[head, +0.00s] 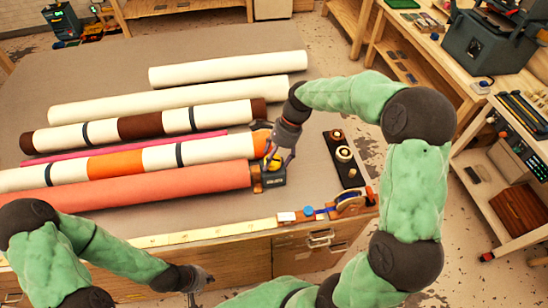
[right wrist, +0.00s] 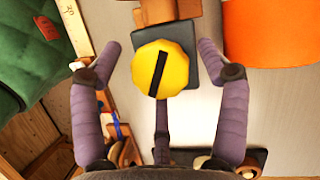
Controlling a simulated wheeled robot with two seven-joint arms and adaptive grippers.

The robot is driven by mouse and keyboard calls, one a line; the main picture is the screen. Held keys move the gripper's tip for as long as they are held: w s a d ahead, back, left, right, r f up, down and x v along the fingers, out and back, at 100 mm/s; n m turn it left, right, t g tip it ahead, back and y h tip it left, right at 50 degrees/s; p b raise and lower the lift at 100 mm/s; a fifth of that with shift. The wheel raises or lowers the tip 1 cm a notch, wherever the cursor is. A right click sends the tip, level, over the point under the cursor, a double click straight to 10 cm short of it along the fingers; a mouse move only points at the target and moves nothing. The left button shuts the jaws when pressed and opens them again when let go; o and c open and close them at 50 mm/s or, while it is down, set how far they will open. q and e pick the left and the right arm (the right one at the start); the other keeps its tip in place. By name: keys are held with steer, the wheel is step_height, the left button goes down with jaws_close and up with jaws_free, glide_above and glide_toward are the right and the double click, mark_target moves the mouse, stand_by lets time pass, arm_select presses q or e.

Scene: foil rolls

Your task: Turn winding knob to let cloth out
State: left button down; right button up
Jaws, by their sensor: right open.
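The winding knob (right wrist: 160,69) is a yellow disc with a black bar across it, seen face-on in the right wrist view. It sits on a dark block (head: 272,179) at the right end of the salmon cloth roll (head: 150,187). My right gripper (head: 278,160) is open over that block, with its fingers spread on either side of the knob and apart from it in the wrist view. In the head view the gripper partly hides the knob. My left gripper (head: 203,284) is low at the table's front edge, away from the rolls; its fingers are unclear.
Several other rolls lie behind, including an orange-banded white roll (head: 115,163). A black plate with round fittings (head: 344,155) lies right of my right gripper. A tape dispenser (head: 350,202) and a long ruler strip (head: 200,232) lie along the front edge of the table (head: 110,65).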

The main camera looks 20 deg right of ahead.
steer(key=c, duration=1.1)
